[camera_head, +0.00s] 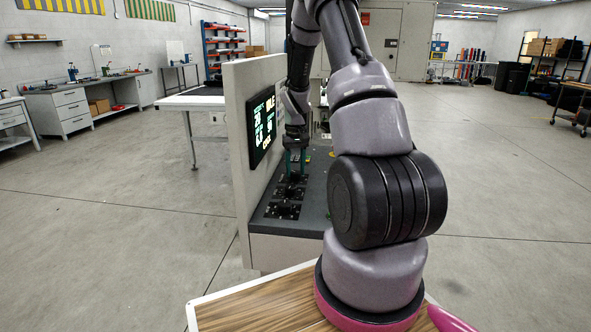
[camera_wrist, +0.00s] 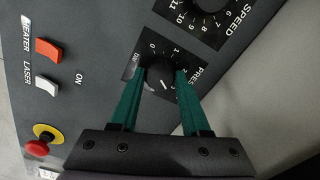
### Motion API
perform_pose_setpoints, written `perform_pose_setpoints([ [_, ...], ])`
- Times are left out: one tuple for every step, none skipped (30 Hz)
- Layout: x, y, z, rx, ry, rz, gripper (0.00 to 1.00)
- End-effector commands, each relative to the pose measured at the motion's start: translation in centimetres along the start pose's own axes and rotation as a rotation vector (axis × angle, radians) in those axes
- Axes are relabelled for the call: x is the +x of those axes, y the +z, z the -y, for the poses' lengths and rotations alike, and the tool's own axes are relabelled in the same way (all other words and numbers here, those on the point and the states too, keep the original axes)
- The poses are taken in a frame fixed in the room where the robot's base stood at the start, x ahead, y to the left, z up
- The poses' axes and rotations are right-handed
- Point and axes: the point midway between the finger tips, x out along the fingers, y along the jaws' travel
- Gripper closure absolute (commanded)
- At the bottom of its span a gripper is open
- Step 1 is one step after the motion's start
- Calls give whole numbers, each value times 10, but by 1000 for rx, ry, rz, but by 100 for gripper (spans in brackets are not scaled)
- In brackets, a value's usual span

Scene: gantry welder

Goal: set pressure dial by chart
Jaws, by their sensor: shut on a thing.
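The pressure dial (camera_wrist: 158,80) is a black knob with a white pointer line on a black scale plate, partly labelled "PRES", in the wrist view. Its plate shows 0, 1, 2 and "BAR"; other marks are hidden behind the fingers. The pointer slants toward the lower part of the scale in the picture. My gripper (camera_wrist: 157,85) has its two green fingers shut on the knob, one on each side. In the head view my gripper (camera_head: 292,160) reaches down to the console (camera_head: 262,222). The lit display (camera_head: 262,124) on the upright panel shows numbers too small to read surely; no paper chart is clear.
The speed dial (camera_wrist: 207,8) lies beside the pressure dial. A red heater switch (camera_wrist: 48,50), a white laser switch (camera_wrist: 47,87) and a red-and-yellow stop button (camera_wrist: 40,140) lie left. A white panel (camera_head: 240,150) rises left of my arm. A wooden top (camera_head: 250,305) is in front.

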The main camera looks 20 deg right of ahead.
Motion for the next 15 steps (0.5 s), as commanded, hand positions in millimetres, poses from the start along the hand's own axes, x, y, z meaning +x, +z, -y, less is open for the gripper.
perform_pose_setpoints([
  [0,0,1,42,1,-1,100],
  [0,0,1,70,1,-1,100],
  [0,0,1,109,1,-1,100],
  [0,0,1,137,1,-1,100],
  [0,0,1,165,1,-1,100],
  [0,0,1,204,1,-1,100],
  [0,0,1,232,1,-1,100],
  [0,0,1,261,1,-1,100],
  [0,0,0,299,1,-2,100],
  [0,0,1,326,1,-2,100],
  [0,0,1,355,1,-2,100],
  [0,-1,0,393,1,-2,100],
  [0,-1,0,420,1,-2,100],
  [0,-1,1,446,1,-2,100],
  [0,-1,1,481,1,-2,100],
])
